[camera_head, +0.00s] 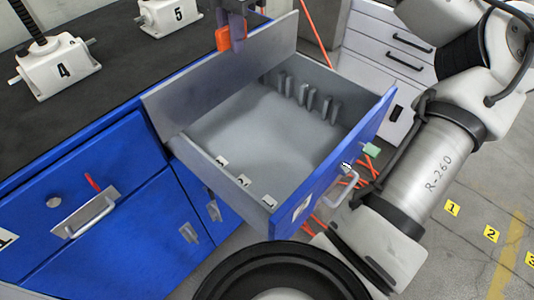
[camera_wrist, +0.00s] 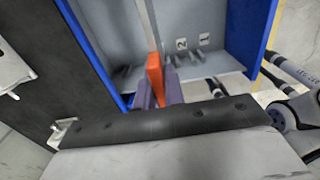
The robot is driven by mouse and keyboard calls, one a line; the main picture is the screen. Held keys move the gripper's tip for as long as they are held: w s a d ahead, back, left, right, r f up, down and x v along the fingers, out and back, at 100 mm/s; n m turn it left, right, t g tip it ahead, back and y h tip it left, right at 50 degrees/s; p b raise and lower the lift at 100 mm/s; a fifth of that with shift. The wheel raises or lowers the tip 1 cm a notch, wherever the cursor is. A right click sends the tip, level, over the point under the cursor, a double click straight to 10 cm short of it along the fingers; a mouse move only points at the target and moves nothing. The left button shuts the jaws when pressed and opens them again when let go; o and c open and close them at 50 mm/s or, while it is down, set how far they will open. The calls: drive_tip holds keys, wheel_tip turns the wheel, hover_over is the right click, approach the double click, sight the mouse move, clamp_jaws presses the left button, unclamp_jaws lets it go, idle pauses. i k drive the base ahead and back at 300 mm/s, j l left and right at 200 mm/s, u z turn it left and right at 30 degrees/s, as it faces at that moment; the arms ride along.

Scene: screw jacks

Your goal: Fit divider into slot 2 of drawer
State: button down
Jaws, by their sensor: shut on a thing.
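The divider stands on edge, over the cabinet-side end of the open drawer (camera_head: 335,110). In the wrist view the gripper (camera_wrist: 158,85) shows the divider (camera_wrist: 150,25) as a thin grey strip beyond it. Several slot posts (camera_head: 305,95) line the far drawer wall. Small number labels run along the near wall; the middle one (camera_head: 243,181) is hard to read here. In the wrist view, label 2 (camera_wrist: 181,44) lies right of the divider. The divider's lower contact is unclear.
Jacks marked 4 (camera_head: 60,68) and 5 (camera_head: 168,15) stand on the dark worktop (camera_head: 105,85). A closed blue drawer (camera_head: 85,190) is at left. A green block (camera_head: 370,150) is on the open drawer's blue front. The drawer floor is bare.

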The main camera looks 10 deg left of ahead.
sight(273, 151)
drive_tip(key=k+l, duration=0.2)
drive_tip(key=k, duration=0.4)
drive_tip(key=k+l, duration=0.15)
drive_tip(key=k, duration=0.45)
